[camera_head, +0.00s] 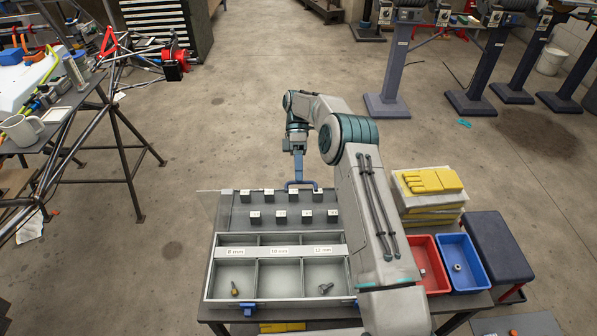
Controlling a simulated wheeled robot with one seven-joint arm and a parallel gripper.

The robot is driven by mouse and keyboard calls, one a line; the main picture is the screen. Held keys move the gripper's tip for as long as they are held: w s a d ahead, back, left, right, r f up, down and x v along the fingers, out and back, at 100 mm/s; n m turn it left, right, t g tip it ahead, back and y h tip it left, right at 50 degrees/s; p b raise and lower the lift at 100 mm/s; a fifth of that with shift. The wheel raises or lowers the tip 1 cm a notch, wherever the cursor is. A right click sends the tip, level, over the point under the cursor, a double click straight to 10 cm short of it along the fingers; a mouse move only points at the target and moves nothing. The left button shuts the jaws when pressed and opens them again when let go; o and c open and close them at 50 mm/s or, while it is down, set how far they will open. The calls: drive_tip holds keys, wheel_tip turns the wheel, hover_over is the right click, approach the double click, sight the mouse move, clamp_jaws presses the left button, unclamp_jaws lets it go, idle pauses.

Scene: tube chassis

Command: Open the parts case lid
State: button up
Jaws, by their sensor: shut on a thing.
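The parts case (211,288) stands on a dark table, its front compartments labelled 8 mm, 10 mm and 12 mm in plain view. A bolt (235,288) lies in the left compartment and another (326,288) in the right one. A clear lid panel (207,205) appears raised at the back of the case. A blue handle (311,182) sits at its far edge. My gripper (299,179) points down, shut on the blue handle. The fingertips are small, and the exact contact is hard to see. Blue latches (249,311) show on the front.
A tube frame and workbench with a mug (21,130) are at left. Floor beyond the case is clear.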

drive_tip(key=shift+d+f, duration=0.2)
drive_tip(key=shift+f, duration=0.25)
drive_tip(key=shift+c, duration=0.2)
wheel_tip(320, 180, up, 4)
drive_tip(key=shift+w+r+p, duration=0.1)
drive_tip(key=shift+r+p, duration=0.15)
drive_tip(key=shift+p, duration=0.4)
drive_tip(key=shift+c, duration=0.9)
drive_tip(key=s+d+r+b, duration=0.1)
drive_tip(key=s+d+r, duration=0.3)
drive_tip(key=d+r, duration=0.3)
drive_tip(key=d, duration=0.3)
drive_tip(key=shift+s+d+r, duration=0.15)
drive_tip(key=shift+d+r, duration=0.1)
drive_tip(key=shift+d, duration=0.05)
